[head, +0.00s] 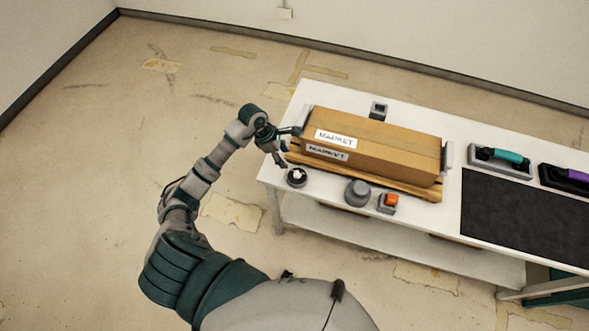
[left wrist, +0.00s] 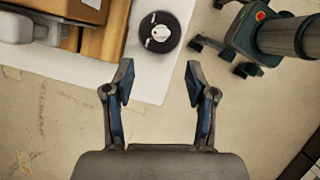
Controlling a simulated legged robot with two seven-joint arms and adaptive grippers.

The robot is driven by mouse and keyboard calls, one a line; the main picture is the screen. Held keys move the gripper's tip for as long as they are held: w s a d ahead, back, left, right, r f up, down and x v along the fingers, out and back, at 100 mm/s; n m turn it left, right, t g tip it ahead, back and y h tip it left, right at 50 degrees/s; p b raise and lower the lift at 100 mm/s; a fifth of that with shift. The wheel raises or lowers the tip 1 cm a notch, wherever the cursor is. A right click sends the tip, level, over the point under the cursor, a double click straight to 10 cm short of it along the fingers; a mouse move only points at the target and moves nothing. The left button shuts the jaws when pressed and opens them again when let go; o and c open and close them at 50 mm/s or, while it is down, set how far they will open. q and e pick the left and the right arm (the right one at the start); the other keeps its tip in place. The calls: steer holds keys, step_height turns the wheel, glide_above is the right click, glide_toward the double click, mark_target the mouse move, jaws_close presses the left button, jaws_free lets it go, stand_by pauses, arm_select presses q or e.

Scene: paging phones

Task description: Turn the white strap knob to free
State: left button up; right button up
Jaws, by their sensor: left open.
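The white strap knob (head: 297,174) sits on a round black base near the front left corner of the white table (head: 270,178). In the left wrist view the knob (left wrist: 160,33) lies ahead of the fingertips, between their lines. My left gripper (head: 286,148) is open and empty, above the table's left end, close to the knob and the box. The left wrist view shows its two fingers (left wrist: 160,84) spread apart, touching nothing. My right gripper is not in view.
A cardboard box (head: 390,143) labelled MARKET rests on a wooden pallet (head: 370,181) right beside the knob. A grey dome (head: 357,192) and an orange button (head: 389,202) stand along the front edge. Phones (head: 500,160) and a black mat (head: 525,215) lie to the right.

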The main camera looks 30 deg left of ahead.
mark_target(296, 173)
arm_select(q)
steer(key=x, duration=1)
steer(key=shift+d+f+p, duration=0.1)
steer(key=shift+f+p, duration=0.05)
steer(key=shift+p, duration=0.2)
jaws_close()
